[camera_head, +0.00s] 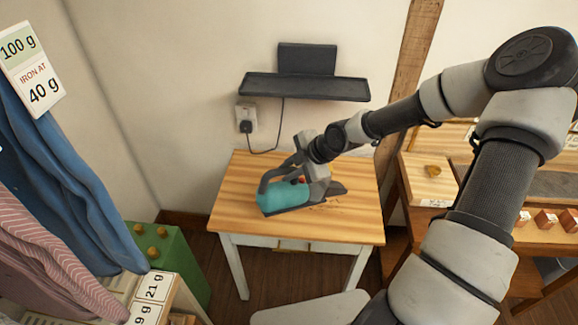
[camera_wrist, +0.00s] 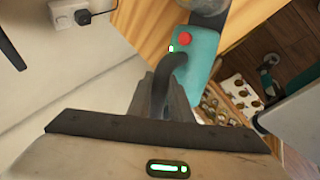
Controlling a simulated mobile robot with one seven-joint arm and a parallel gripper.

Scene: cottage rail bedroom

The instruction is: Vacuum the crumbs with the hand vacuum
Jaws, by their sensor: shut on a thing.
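The hand vacuum (camera_head: 284,196), teal with a dark grey handle and dark nozzle, is at the wooden table (camera_head: 238,184), its nozzle pointing right. Whether it touches the tabletop is unclear. My gripper (camera_head: 303,170) is shut on its handle from above. In the wrist view my gripper (camera_wrist: 163,92) closes around the grey handle, and the teal body of the vacuum (camera_wrist: 204,52) shows a red button. Small brown crumbs (camera_head: 322,206) lie on the table near the nozzle, partly hidden by the vacuum.
A dark wall dock (camera_head: 305,87) hangs above the table, its cord running to an outlet (camera_head: 246,118). A green box (camera_head: 180,270) and hanging clothes (camera_head: 50,170) stand left. A wooden stand (camera_head: 428,180) is close on the right. The table's front strip is clear.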

